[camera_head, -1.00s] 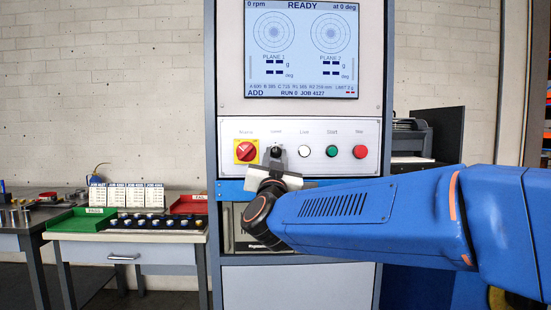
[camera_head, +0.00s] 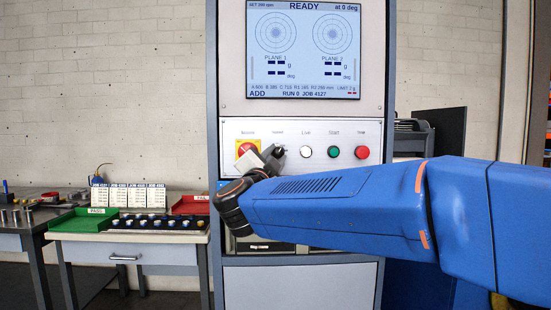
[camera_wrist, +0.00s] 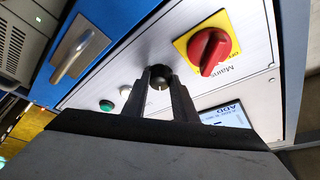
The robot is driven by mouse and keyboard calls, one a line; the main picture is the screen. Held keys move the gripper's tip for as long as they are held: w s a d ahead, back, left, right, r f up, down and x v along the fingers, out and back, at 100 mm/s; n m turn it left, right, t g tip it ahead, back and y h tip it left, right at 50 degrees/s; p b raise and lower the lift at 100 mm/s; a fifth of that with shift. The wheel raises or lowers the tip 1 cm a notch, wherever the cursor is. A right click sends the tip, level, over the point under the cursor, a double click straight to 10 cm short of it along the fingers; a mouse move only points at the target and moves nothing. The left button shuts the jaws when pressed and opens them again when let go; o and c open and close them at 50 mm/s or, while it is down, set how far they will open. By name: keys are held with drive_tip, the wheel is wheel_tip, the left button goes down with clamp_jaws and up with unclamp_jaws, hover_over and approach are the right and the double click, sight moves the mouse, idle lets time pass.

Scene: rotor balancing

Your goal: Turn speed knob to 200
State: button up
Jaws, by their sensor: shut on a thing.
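The speed knob (camera_wrist: 161,80) is a small dark round knob with a light pointer mark, on the light control panel between the red mains switch and the row of buttons. My gripper (camera_wrist: 163,88) is shut on the knob, one finger on each side, in the wrist view. In the head view my gripper (camera_head: 274,158) sits tilted at the knob and hides part of it. The screen (camera_head: 303,48) reads READY, with a small "SET" line at its top left that looks like 200 rpm, and "at 0 deg" at top right.
The red mains switch on its yellow plate (camera_wrist: 209,50) is close beside my gripper. A white button (camera_head: 306,152), a green button (camera_head: 334,152) and a red button (camera_head: 362,152) sit right of the knob. A side table (camera_head: 150,252) with trays stands at left.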

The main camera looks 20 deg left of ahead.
drive_tip(key=shift+m, duration=0.6)
drive_tip(key=o, duration=1)
drive_tip(key=shift+o, duration=0.2)
drive_tip(key=v, duration=1.7)
drive_tip(key=shift+s+a+r, duration=0.15)
drive_tip(key=shift+s, duration=0.15)
